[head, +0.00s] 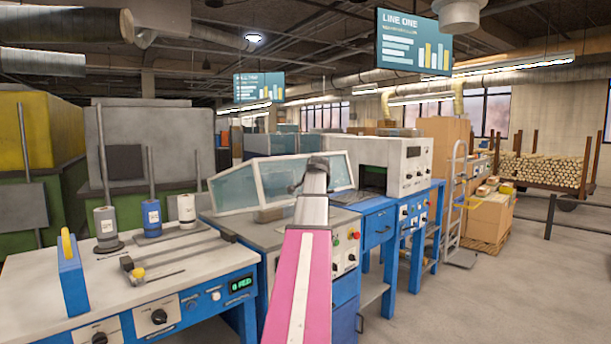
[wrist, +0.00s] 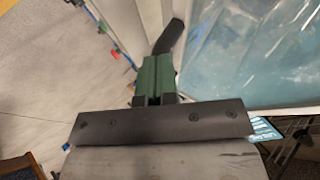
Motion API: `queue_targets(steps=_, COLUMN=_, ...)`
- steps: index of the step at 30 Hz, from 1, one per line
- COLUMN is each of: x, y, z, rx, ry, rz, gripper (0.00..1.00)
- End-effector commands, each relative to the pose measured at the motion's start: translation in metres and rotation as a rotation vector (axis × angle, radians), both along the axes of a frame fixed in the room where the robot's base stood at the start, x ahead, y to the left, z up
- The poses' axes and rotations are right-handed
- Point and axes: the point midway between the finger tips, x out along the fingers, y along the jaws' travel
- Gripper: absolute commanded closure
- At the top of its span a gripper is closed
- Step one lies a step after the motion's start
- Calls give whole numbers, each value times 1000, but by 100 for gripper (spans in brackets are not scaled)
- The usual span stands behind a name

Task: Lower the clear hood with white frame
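The clear hood with white frame (head: 234,187) stands over the grey bench in the middle of the head view. Its panes are pale blue and see-through. In the wrist view its white edge and clear pane (wrist: 240,50) fill the upper right. My gripper (head: 316,163) is at the hood's near right side, in front of it. In the wrist view its green fingers (wrist: 156,72) are close together at a dark curved handle (wrist: 170,37) beside the white frame. The fingers appear shut on this handle, and they hide part of it. The hood's lower edge is partly hidden by my arm.
A blue-legged bench (head: 60,275) with spools stands at the left. A white machine box (head: 405,155) on a blue cabinet is right of the hood. A hand truck (head: 455,205) and cartons (head: 488,218) stand further right.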

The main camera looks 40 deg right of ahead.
Motion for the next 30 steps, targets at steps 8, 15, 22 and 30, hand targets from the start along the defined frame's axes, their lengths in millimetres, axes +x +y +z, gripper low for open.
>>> queue_targets(steps=8, x=-21, y=0, z=-68, rx=13, ry=-133, rz=-3, gripper=100)
queue_targets(steps=15, x=-27, y=-2, z=-112, rx=15, ry=-178, rz=-1, gripper=100)
queue_targets(steps=22, x=-29, y=-3, z=-141, rx=15, ry=-177, rz=0, gripper=100)
queue_targets(steps=30, x=-29, y=-3, z=-155, rx=15, ry=-176, rz=1, gripper=100)
